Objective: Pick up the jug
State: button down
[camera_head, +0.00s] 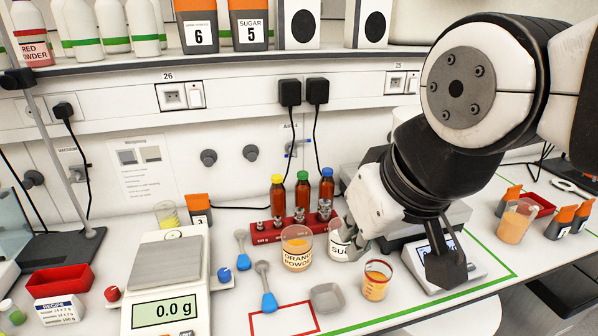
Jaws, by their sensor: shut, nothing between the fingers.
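A clear vessel of orange liquid (515,222) stands on the right of the bench. A smaller clear beaker of orange liquid (376,281) stands near the front, left of my gripper. I cannot tell for sure which of these is the jug. My gripper (446,274) points down, shut and empty, in front of a grey device with a small display. It is apart from both vessels. My arm reaches in from the upper right and hides part of the bench behind it.
An orange powder jar (297,249) and a partly hidden sugar jar (338,246) stand left of my arm. Bottles stand in a red rack (265,238). A scale (165,313) reads 0.0 g. Orange-and-black containers (560,222) flank the right vessel. A shelf (120,72) crosses above.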

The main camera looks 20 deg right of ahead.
aim_at(518, 216)
jog(key=z, duration=0.45)
jog(key=k+z, duration=0.1)
jog(key=z, duration=0.3)
jog(key=k+z, duration=0.1)
jog(key=z, duration=0.75)
jog(key=k+l, duration=0.05)
jog(key=l, duration=0.05)
